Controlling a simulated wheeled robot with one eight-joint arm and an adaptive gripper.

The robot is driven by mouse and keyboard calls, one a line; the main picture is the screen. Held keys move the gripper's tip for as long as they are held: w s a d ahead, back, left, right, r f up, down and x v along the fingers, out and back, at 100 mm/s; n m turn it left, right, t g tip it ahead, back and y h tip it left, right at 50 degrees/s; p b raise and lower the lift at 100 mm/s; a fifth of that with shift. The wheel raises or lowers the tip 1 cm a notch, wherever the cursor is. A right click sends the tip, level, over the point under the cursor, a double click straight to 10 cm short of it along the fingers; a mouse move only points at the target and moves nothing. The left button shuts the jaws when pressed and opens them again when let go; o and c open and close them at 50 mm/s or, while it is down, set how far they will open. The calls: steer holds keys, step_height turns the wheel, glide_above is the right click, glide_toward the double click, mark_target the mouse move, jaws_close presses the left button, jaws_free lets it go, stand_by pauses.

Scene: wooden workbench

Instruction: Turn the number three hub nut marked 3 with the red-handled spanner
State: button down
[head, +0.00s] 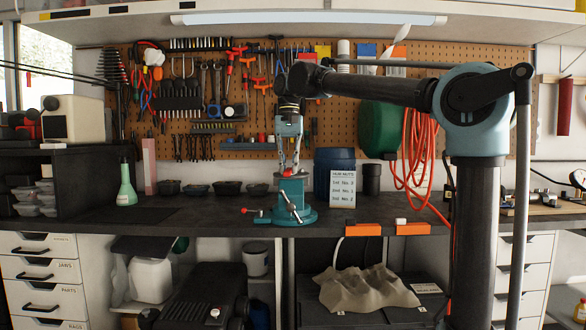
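My gripper (289,166) points straight down over a teal vise-like fixture (308,214) on the workbench. Its two fingers straddle the fixture's top, where a small red part (288,173) shows between or just behind the fingertips. Whether the fingers touch or hold it is too small to tell. A silver bar (291,207) slants across the fixture's front. A red-ended rod (250,211) sticks out at its left; I cannot tell if it is the spanner. No number 3 is legible on any nut. A white card (342,187) headed "HUB NUTS" lists No. 3, No. 1 and No. 2.
Several dark bowls (227,188) and a green bottle (126,185) stand left of the fixture. Two orange items (363,230) lie at the front edge. The bench left of the fixture is mostly clear.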

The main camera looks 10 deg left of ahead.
steer(key=shift+a, duration=0.1)
steer(key=shift+a+m, duration=0.4)
steer(key=shift+m, duration=0.1)
steer(key=shift+d+n, duration=0.55)
steer(key=shift+n, duration=0.05)
steer(key=shift+r, duration=2.7)
